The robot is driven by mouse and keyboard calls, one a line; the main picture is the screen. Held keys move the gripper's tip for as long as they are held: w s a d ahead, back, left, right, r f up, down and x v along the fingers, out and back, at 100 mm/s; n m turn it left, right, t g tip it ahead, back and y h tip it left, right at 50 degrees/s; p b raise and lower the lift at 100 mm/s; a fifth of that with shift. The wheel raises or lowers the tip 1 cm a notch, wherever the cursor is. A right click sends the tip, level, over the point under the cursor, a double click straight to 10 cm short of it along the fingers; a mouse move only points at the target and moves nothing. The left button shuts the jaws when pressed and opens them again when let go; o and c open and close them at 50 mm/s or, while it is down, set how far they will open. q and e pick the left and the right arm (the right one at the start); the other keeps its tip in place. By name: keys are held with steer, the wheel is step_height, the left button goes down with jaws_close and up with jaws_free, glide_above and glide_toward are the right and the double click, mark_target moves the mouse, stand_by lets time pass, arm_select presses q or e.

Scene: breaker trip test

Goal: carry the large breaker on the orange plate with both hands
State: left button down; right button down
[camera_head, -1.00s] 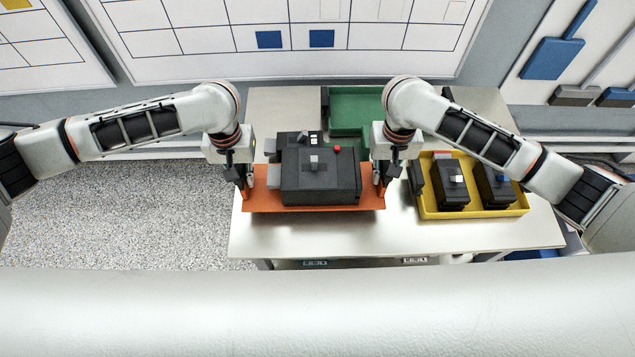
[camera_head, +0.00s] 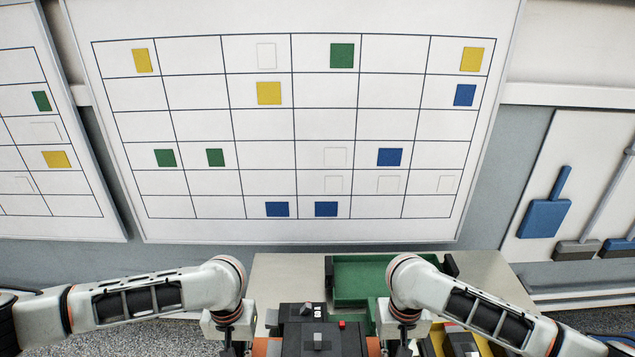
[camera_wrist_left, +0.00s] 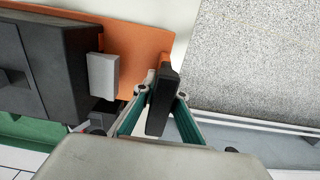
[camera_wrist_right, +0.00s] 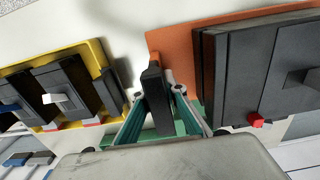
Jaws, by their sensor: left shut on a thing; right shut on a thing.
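The large breaker (camera_head: 320,337) is a dark grey box with a grey toggle and a red button, at the bottom middle of the head view. It lies on the orange plate (camera_wrist_left: 135,42), which the head view mostly cuts off. The breaker's side also shows in the right wrist view (camera_wrist_right: 265,75). My left gripper (camera_wrist_left: 162,93) is shut on a black upright handle (camera_wrist_left: 160,108) at one plate end. My right gripper (camera_wrist_right: 160,94) is shut on the matching black handle (camera_wrist_right: 156,105) at the other end. Whether the plate touches the table is not clear.
A green tray (camera_head: 360,280) is behind the breaker on the pale table (camera_head: 285,275). A yellow tray (camera_wrist_right: 97,48) with small breakers (camera_wrist_right: 62,88) is beside my right gripper. Speckled floor (camera_wrist_left: 260,60) lies beyond the table edge on the left. A wall chart (camera_head: 290,130) hangs behind.

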arm_select(q)
steer(key=shift+r, duration=0.15)
arm_select(e)
steer(key=shift+w+r, duration=0.15)
steer(key=shift+r, duration=0.1)
